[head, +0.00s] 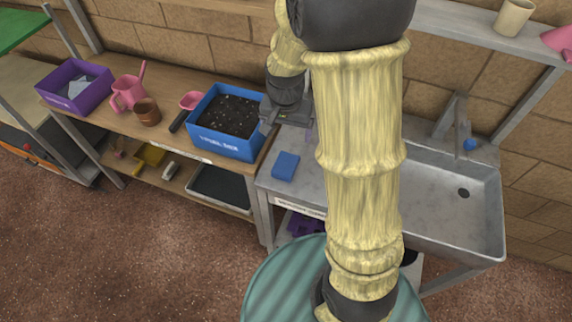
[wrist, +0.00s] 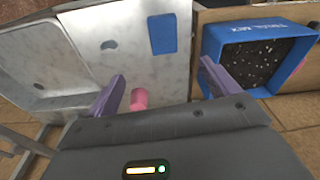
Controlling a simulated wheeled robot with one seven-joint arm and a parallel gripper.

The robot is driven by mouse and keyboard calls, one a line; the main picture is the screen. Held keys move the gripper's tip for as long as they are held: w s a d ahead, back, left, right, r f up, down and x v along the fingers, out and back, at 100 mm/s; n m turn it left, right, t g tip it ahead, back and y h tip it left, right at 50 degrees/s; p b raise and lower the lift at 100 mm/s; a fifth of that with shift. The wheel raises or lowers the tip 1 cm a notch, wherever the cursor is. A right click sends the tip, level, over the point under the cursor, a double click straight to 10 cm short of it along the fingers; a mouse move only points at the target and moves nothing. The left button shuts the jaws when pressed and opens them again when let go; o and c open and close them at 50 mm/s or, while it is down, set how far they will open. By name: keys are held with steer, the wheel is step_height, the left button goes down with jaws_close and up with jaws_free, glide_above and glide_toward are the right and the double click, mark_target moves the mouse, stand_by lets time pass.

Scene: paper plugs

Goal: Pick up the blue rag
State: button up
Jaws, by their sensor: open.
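A folded blue rag (head: 285,165) lies flat on the metal counter, left of the sink. It also shows in the wrist view (wrist: 162,33) as a blue rectangle near the top, beyond the fingertips. My gripper (head: 289,119) is above the back of the counter, between the blue soil box and my arm, and is partly hidden in the head view. In the wrist view my gripper (wrist: 162,70) has its two purple fingers spread wide with nothing held between them. The rag is apart from the fingers.
A blue box of soil (head: 228,118) stands on the wooden bench close left of my gripper. A metal sink (head: 455,190) is right of my arm. A small pink object (wrist: 139,98) shows between the fingers. A purple box (head: 75,88) holds a grey-blue item.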

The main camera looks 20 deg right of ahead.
steer(key=shift+w+a+f+m, duration=0.15)
steer(key=shift+w+m, duration=0.15)
steer(key=shift+w, duration=0.2)
steer(key=shift+w+d+f+m, duration=0.15)
steer(key=shift+w+m, duration=0.15)
steer(key=shift+w, duration=0.15)
steer(key=shift+a, duration=0.1)
steer(key=p, duration=0.2)
glide_above(286, 163)
step_height(286, 163, down, 12)
steer(key=shift+s+f, duration=0.1)
steer(key=shift+f+p, duration=0.75)
steer(key=shift+f, duration=1.85)
